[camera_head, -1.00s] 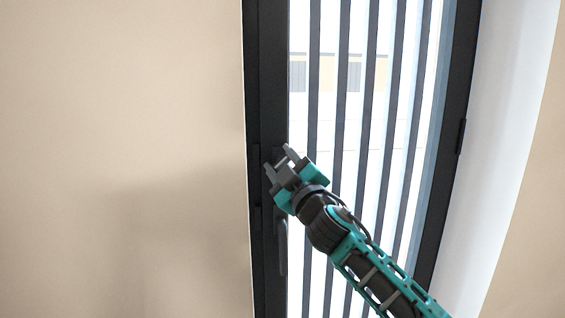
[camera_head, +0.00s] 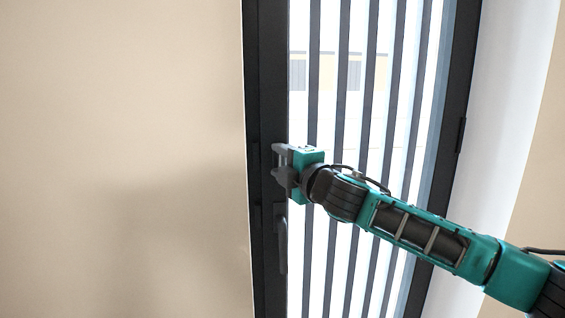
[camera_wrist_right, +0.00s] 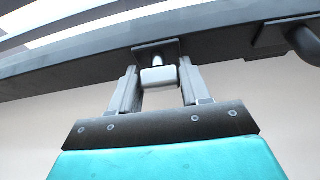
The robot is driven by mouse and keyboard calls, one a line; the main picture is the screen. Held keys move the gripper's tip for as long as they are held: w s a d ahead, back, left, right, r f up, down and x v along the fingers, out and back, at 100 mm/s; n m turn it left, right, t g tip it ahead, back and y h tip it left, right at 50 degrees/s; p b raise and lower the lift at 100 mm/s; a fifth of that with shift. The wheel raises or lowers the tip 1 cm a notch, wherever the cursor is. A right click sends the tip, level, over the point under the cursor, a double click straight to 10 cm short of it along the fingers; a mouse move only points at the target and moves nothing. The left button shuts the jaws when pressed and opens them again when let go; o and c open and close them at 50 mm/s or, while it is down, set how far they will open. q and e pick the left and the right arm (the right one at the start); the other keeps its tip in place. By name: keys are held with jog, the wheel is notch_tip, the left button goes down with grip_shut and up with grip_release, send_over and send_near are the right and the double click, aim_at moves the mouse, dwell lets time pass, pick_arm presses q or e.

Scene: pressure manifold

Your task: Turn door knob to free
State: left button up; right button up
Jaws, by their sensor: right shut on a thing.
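The dark door (camera_head: 267,120) with a barred glass pane stands ahead in the head view. Its small knob (camera_wrist_right: 158,76), with a light grey end on a dark square plate, shows in the right wrist view between my two fingers. My right gripper (camera_head: 276,166) is at the door's left frame, above the long handle. It is shut on the knob, and its fingers also show in the right wrist view (camera_wrist_right: 160,88). In the head view the gripper hides the knob. My left gripper is not in view.
A long dark door handle (camera_head: 282,240) hangs just below the gripper, and its curved end shows at the upper right of the right wrist view (camera_wrist_right: 306,42). A beige wall (camera_head: 120,150) lies left of the door. A hinge (camera_head: 461,135) is on the right frame.

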jog(key=shift+n, duration=0.3)
jog(key=o, duration=1)
jog(key=b+v, duration=0.1)
jog(key=v, duration=1.2)
jog(key=shift+r, duration=0.15)
jog(key=shift+a, duration=0.1)
